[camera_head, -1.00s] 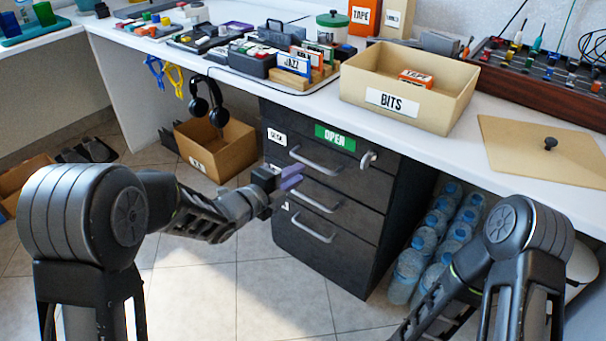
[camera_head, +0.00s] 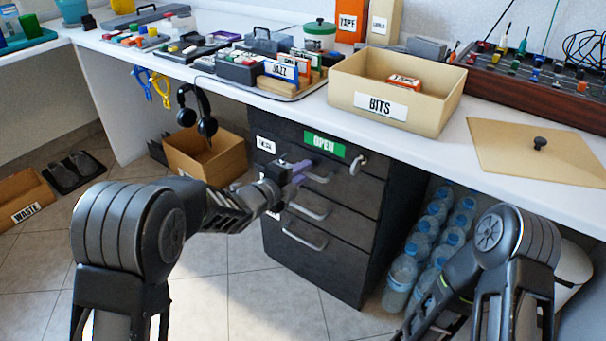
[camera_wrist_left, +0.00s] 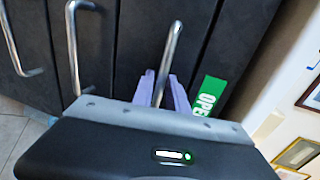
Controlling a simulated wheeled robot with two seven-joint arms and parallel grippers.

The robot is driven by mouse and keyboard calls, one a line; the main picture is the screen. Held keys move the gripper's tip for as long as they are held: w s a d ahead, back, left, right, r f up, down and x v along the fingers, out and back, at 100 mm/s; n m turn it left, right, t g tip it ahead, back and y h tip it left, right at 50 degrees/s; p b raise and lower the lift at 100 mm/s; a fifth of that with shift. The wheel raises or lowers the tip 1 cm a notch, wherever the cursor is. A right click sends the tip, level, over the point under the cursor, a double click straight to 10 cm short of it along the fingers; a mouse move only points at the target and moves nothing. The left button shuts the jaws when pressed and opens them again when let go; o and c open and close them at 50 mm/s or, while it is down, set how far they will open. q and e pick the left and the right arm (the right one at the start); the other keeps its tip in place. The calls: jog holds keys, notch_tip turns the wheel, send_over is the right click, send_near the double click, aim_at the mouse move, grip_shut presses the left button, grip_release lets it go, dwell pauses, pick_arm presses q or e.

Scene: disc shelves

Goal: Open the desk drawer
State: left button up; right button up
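The dark desk drawer unit (camera_head: 330,262) stands under the white desk, its drawers shut flush. The lower handles (camera_head: 308,210) are free. My right arm shows, but its gripper is out of view.
Water bottles (camera_head: 403,270) stand right of the unit. A cardboard box (camera_head: 205,157) and hanging headphones (camera_head: 207,124) are to the left. The floor in front is clear.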

pick_arm(q)
jog(key=shift+w+d, duration=0.1)
jog(key=shift+c, duration=0.5)
grip_shut()
dwell(0.9)
